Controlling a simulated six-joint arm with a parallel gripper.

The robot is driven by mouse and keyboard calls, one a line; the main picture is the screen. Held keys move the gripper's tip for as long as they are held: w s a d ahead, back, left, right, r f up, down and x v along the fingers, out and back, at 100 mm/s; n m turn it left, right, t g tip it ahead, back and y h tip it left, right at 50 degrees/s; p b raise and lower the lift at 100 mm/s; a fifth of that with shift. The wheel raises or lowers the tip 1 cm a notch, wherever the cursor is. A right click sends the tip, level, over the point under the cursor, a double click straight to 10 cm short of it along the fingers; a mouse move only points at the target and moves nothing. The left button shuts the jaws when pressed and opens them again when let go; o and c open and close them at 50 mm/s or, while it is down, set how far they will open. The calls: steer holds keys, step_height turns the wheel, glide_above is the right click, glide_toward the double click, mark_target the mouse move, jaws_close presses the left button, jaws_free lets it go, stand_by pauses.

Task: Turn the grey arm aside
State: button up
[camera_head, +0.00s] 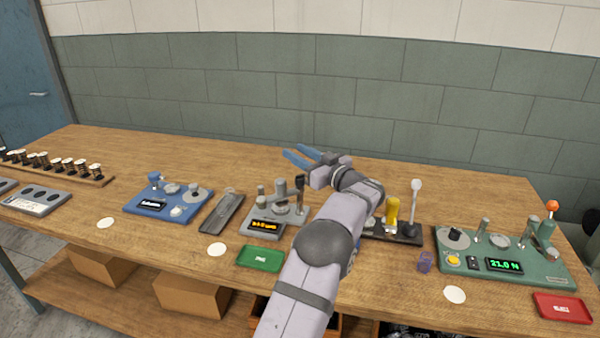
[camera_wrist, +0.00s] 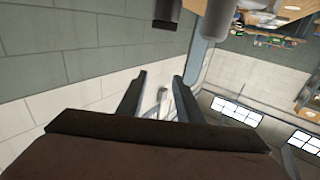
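My gripper (camera_head: 296,157) is above the back of the table, pointing left, its two blue fingers apart with nothing seen between them. In the wrist view my gripper (camera_wrist: 160,88) also shows its fingers apart. A grey device (camera_head: 262,229) with an amber display and several upright posts stands below and left of my arm. A black-topped upright piece (camera_head: 299,184) is at its back right. I cannot tell for certain which part is the grey arm. A pale upright lever (camera_head: 415,192) stands on a dark base (camera_head: 408,237), right of my arm, which hides part of that base.
A blue device (camera_head: 150,207) and a dark tray (camera_head: 222,212) stand left. A green tray (camera_head: 260,258) lies in front. A yellow cylinder (camera_head: 392,209), purple piece (camera_head: 425,262), green device (camera_head: 545,262) and red tray (camera_head: 562,308) are right. The back of the table is clear.

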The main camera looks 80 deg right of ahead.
mark_target(302, 184)
steer(key=a+f+m+g+h+p, duration=0.1)
steer(key=a+f+m+g+h, duration=0.2)
steer(key=a+f, duration=0.35)
steer(key=s+f, duration=0.1)
steer(key=s+f+m+g+h, duration=0.1)
steer(key=s, duration=0.1)
steer(key=s+d+f+g, duration=0.1)
steer(key=shift+s+h, duration=0.2)
steer(key=shift+h, duration=0.2)
steer(key=shift+p+x, duration=1.15)
steer(key=shift+x, duration=2.5)
jaws_close()
